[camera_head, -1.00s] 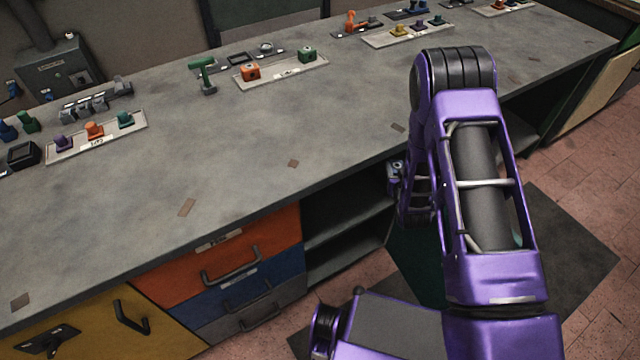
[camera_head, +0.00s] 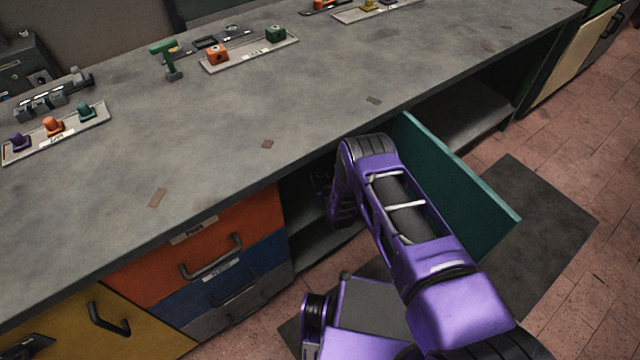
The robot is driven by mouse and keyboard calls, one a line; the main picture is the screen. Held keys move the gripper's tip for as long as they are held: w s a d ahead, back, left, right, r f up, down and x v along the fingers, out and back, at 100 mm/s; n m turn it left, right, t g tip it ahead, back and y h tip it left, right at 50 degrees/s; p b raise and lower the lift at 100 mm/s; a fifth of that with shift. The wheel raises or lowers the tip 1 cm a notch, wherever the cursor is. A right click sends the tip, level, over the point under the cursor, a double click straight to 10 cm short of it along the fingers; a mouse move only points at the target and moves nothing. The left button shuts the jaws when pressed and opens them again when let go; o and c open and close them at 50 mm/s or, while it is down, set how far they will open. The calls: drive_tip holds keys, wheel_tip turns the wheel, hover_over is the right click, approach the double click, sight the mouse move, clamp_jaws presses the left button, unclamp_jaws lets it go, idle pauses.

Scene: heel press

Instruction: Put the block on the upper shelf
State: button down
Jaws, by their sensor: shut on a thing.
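Under the counter, an open-fronted cupboard shows two shelf levels to the right of the drawers. Its upper shelf (camera_head: 302,196) is dark and mostly shaded. The lower board (camera_head: 308,246) shows below it. My purple arm reaches down to this opening, and its dark wrist end is at the opening, close to the upper shelf's height. My gripper's fingers are hidden by the counter edge, the shade and my own arm. I see no block in this view; whether one is in the fingers cannot be seen.
A teal door (camera_head: 465,185) stands open to the right of my arm. Orange (camera_head: 205,240), blue (camera_head: 225,285) and grey drawers with handles lie left of the opening. The grey counter (camera_head: 240,110) overhangs it. Another open shelf space (camera_head: 470,125) lies behind the door.

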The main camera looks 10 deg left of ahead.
drive_tip(key=shift+f+b, duration=0.35)
drive_tip(key=shift+f, duration=1.3)
drive_tip(key=shift+c, duration=1.6)
unclamp_jaws()
drive_tip(key=p+v, duration=0.3)
drive_tip(key=v, duration=0.9)
drive_tip(key=shift+r, duration=0.1)
